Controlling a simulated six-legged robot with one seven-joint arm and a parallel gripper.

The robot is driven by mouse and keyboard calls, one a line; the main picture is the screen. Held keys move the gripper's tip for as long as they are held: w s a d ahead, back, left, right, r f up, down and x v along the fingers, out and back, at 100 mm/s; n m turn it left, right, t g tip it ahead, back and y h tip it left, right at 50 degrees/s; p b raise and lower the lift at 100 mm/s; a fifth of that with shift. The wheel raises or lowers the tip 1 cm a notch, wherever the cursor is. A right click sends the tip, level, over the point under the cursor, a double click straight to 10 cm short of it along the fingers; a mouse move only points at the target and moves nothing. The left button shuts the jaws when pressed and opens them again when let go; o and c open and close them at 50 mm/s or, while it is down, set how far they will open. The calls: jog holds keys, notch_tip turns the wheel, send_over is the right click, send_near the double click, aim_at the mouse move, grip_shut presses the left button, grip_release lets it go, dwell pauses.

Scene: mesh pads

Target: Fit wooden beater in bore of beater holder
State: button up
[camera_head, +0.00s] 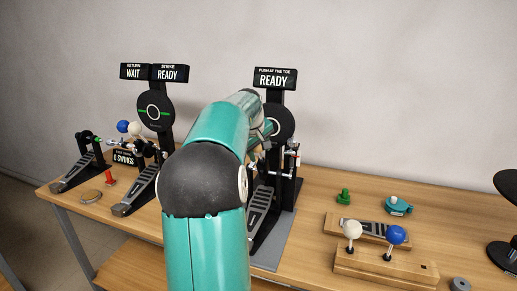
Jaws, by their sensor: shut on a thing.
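My teal arm reaches over the table to the right pedal stand, and my gripper (262,138) is at its far end, in front of the round black pad. The gripper is small and partly covered by my arm. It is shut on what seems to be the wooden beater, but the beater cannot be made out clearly. The beater holder seems to be among the metal parts (287,160) of the right pedal stand, just right of and below my gripper. Its bore is too small to see. The stand's sign (274,77) reads "PUSH AT THE TOE READY".
A wooden rack (375,266) holds a white-headed beater (352,230) and a blue-headed beater (396,236), with a dark opening at its right. Left stand the double pedals (78,172) and a round-pad post (155,112). A green knob (343,196) and teal item (397,205) lie right.

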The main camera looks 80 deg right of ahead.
jog(key=o, duration=1.1)
jog(key=v, duration=1.3)
jog(key=shift+a+r, duration=0.15)
jog(key=shift+r, duration=0.1)
jog(key=shift+w, duration=0.1)
jog(key=w+a+f+n+t+y, duration=0.1)
jog(key=w+a+t, duration=0.1)
jog(key=w+a, duration=0.65)
jog(key=w+a+f+n+t, duration=0.15)
jog(key=w+a, duration=0.35)
jog(key=a, duration=0.6)
jog(key=w+a+f+n+t+y, duration=0.1)
jog(key=w+a+f, duration=0.1)
jog(key=w+a, duration=0.55)
jog(key=s+a+f+n+y, duration=0.1)
jog(key=a+f, duration=0.3)
jog(key=a, duration=0.6)
jog(key=s+a+f+n+t+y, duration=0.1)
jog(key=s+a+f, duration=0.2)
jog(key=a, duration=0.8)
jog(key=s+a+f+n+y, duration=0.1)
jog(key=a+f, duration=0.4)
jog(key=a, duration=0.5)
jog(key=shift+s+a+f+n+t, duration=0.15)
jog(key=shift+s+n, duration=0.15)
jog(key=shift+s, duration=0.2)
jog(key=shift+s+a+f+n+t, duration=0.15)
jog(key=shift+s+a+n, duration=0.1)
jog(key=shift+s, duration=0.2)
